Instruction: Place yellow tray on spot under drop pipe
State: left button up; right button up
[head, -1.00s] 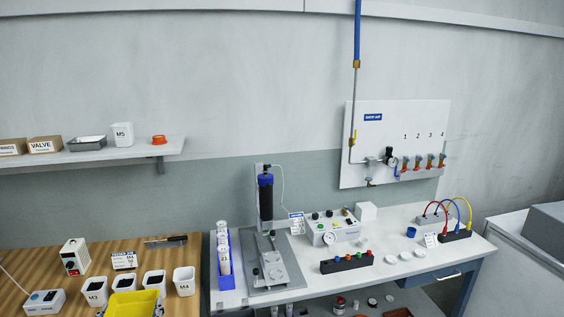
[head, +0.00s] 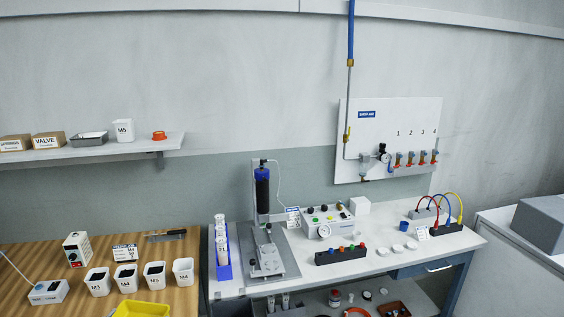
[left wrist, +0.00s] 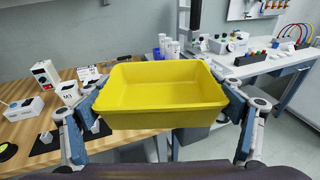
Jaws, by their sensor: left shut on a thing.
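The yellow tray (left wrist: 165,85) fills the middle of the left wrist view, level and apparently empty. My left gripper (left wrist: 161,92) is shut on it, with one finger at each side. The tray (head: 142,311) also shows at the bottom edge of the head view, below the row of white bins, mostly cut off. A blue and metal pipe (head: 350,62) runs down the wall to the shop-air panel. A dark upright cylinder (head: 262,188) stands over the screwdriver fixture (head: 268,258). I cannot tell which marks the drop pipe spot. My right gripper is not in view.
White labelled bins (head: 183,271) and a control box (head: 76,249) stand on the wooden bench (head: 30,257). The white bench (head: 385,268) carries a blue tube rack (head: 222,257), a gauge box (head: 328,222) and a black button strip (head: 341,255). A shelf (head: 110,149) is above left.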

pick_arm(q)
jog(key=s+d+r+m+g+h, duration=0.3)
jog(key=s+d+r+m+h, duration=0.1)
jog(key=s+d+m+h, duration=0.1)
jog(key=s+d+r+m+g+h, duration=0.4)
jog(key=s+d+h, duration=0.3)
jog(key=s+d, duration=0.2)
jog(key=shift+s+r+m, duration=0.4)
jog(key=shift+m, duration=0.2)
